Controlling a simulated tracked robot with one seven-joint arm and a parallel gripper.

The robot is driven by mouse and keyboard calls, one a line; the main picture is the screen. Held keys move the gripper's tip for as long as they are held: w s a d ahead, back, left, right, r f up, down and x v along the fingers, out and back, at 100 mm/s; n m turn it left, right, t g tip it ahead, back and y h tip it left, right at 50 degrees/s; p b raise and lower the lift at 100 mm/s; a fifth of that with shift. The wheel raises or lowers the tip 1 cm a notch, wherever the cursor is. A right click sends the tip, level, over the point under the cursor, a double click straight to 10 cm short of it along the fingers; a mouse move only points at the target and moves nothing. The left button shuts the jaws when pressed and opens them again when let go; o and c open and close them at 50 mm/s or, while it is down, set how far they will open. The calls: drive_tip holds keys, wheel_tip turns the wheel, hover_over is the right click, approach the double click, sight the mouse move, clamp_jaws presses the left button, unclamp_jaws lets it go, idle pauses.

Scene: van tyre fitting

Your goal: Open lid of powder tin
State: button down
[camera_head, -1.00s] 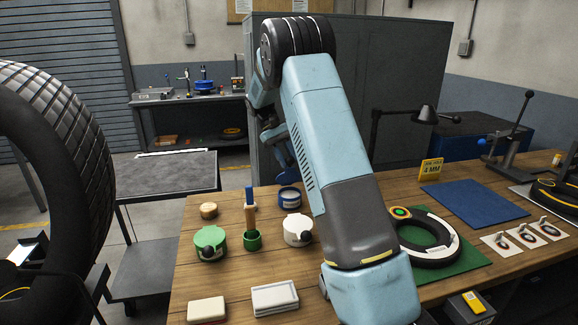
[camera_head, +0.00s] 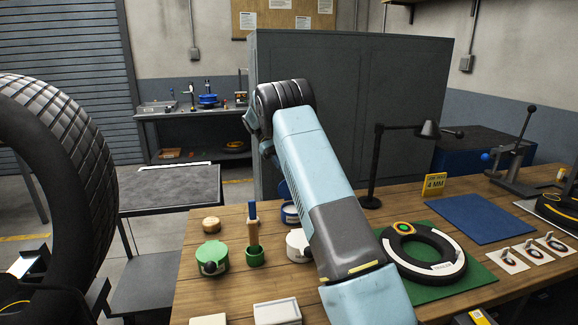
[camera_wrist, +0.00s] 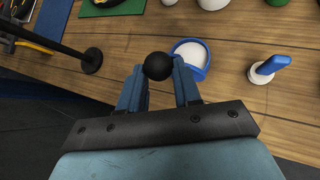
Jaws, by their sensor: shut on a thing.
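A round blue tin (camera_head: 291,214) with a white inside stands on the bench, partly hidden behind my arm. In the wrist view the blue tin (camera_wrist: 191,58) shows its blue rim around the white inside. My gripper (camera_wrist: 158,72) is shut on a black ball knob (camera_wrist: 158,65), just beside that tin. The lid under the knob cannot be made out in the wrist view. In the head view my arm hides the gripper.
A green tin (camera_head: 212,257) and a white tin (camera_head: 297,243), which my arm partly covers, stand nearby. A green holder (camera_head: 254,256) with a wooden-handled tool stands between them. A black lamp (camera_head: 377,165) rises right of my arm. A tyre section (camera_head: 425,262) lies on a green mat.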

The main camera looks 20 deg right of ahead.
drive_tip(key=shift+d+f, duration=0.55)
drive_tip(key=c, duration=0.8)
unclamp_jaws()
drive_tip(key=shift+s+a+r, duration=0.25)
drive_tip(key=shift+s+r, duration=1.9)
drive_tip(key=shift+s, duration=0.15)
drive_tip(key=shift+s+a+r, duration=0.3)
drive_tip(key=shift+s+r, duration=1.85)
drive_tip(key=shift+s, duration=0.1)
drive_tip(key=shift+s+a+r, duration=0.25)
drive_tip(key=shift+s+r, duration=1.9)
drive_tip(key=shift+s, duration=0.15)
